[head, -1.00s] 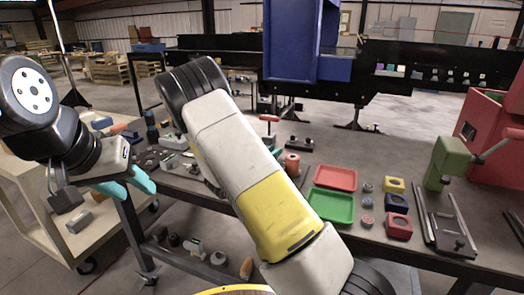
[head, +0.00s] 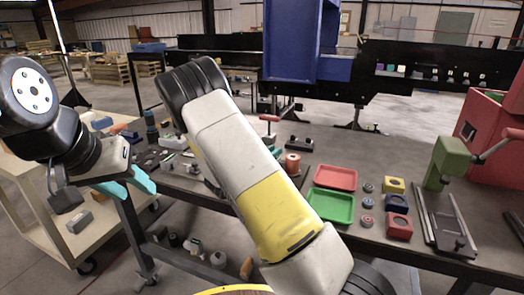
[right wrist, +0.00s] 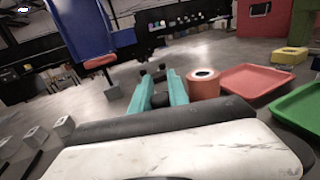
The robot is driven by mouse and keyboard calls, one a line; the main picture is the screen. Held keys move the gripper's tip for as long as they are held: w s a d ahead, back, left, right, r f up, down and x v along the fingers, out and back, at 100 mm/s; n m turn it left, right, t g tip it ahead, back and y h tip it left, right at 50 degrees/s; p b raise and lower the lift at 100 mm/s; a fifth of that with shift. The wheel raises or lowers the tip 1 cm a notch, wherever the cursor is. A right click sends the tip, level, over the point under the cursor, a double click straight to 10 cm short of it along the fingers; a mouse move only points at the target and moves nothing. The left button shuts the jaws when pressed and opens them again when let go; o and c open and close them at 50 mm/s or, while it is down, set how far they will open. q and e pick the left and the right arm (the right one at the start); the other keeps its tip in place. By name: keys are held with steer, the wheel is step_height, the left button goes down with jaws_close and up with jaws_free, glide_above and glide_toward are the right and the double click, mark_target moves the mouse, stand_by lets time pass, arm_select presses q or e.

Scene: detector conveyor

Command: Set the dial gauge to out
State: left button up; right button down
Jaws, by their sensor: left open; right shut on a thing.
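My right gripper (right wrist: 160,92) has its teal fingers close together on a small dark thing (right wrist: 160,101) just above the table. That thing is mostly hidden between the fingers, and I cannot tell for sure whether it is the dial gauge. In the head view my right forearm covers most of this gripper. My left gripper (head: 130,187) is open and empty, out at the left between the cart and the table. I cannot clearly pick out a dial face in either view.
An orange-red spool (right wrist: 204,83) stands just right of my right gripper. Beyond are a red tray (head: 335,177), a green tray (head: 330,206) and several coloured blocks. A red-handled clamp (head: 269,119) and a black two-knobbed fixture (head: 298,142) stand behind. A blue housing (head: 292,40) rises at the back.

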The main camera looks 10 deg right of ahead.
steer(key=shift+w+a+m+g+h, duration=0.35)
steer(key=shift+a+m+g+h, duration=0.15)
steer(key=shift+m+g, duration=0.15)
steer(key=shift+w+a+m+g+h, duration=0.15)
steer(key=shift+m+g+h, duration=0.2)
steer(key=shift+g, duration=0.25)
steer(key=shift+w+a+m+g+h, duration=0.15)
steer(key=shift+m+g+h, duration=0.1)
steer(key=shift+m+g, duration=0.25)
steer(key=c, duration=1.3)
jaws_free()
steer(key=shift+o, duration=0.2)
steer(key=v, duration=0.8)
steer(key=shift+c, duration=0.2)
